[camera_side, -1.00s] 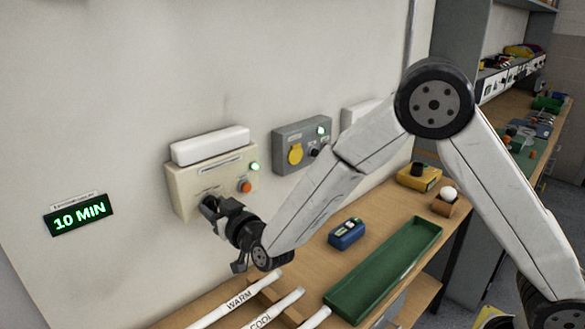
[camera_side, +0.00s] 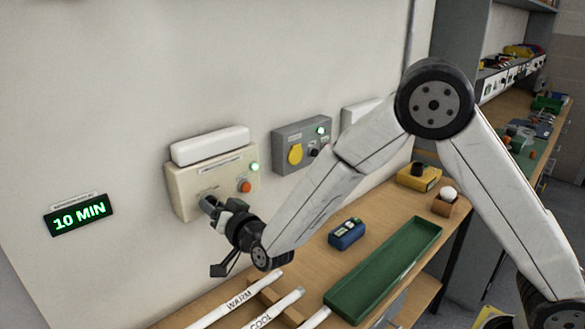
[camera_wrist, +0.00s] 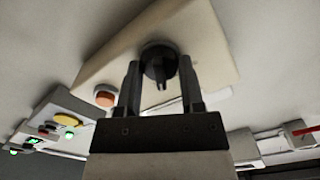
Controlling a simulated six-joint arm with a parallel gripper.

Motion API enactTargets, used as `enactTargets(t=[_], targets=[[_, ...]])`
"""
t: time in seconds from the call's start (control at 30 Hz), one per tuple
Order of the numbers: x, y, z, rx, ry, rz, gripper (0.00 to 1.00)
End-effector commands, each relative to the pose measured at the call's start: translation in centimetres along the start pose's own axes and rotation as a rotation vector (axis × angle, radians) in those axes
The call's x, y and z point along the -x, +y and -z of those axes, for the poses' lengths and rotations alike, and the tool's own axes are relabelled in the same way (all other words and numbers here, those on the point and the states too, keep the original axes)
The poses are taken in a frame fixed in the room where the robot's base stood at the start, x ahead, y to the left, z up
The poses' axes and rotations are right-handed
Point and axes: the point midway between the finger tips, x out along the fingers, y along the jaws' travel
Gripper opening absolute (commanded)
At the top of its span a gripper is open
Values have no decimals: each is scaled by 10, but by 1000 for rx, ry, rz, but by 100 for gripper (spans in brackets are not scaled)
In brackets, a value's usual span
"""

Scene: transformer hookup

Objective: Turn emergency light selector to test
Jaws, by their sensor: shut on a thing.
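The emergency light unit (camera_side: 183,190) is a beige box on the wall with a long white lamp on top, a lit green light (camera_side: 254,167) and an orange button (camera_side: 246,186). Its black selector knob (camera_wrist: 158,60) shows in the wrist view, between the two fingers. My gripper (camera_side: 208,204) reaches the lower left of the box front and is shut on this knob. It also shows in the wrist view (camera_wrist: 160,70), with a finger on each side of the knob. In the side view my gripper hides the knob. The position the knob points to cannot be read.
A grey box (camera_side: 302,146) with a yellow round cover is on the wall to the right. A display (camera_side: 79,215) reads 10 MIN. A green tray (camera_side: 385,270), a blue device (camera_side: 346,233) and white tubes marked WARM and COOL (camera_side: 235,300) lie below.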

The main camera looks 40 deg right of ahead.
Motion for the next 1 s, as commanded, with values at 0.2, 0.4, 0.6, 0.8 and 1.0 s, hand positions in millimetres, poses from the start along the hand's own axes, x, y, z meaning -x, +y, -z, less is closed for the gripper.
enactTargets(t=[0.2, 0.4, 0.6, 0.8, 1.0], targets=[[0, 0, -1, -128, -2, -1, 0], [0, 0, -1, -186, -3, -1, 0], [0, 0, -1, -199, -3, -1, 0], [0, 0, -1, -198, -4, -1, 0], [0, 0, -1, -197, -3, -1, 84]])
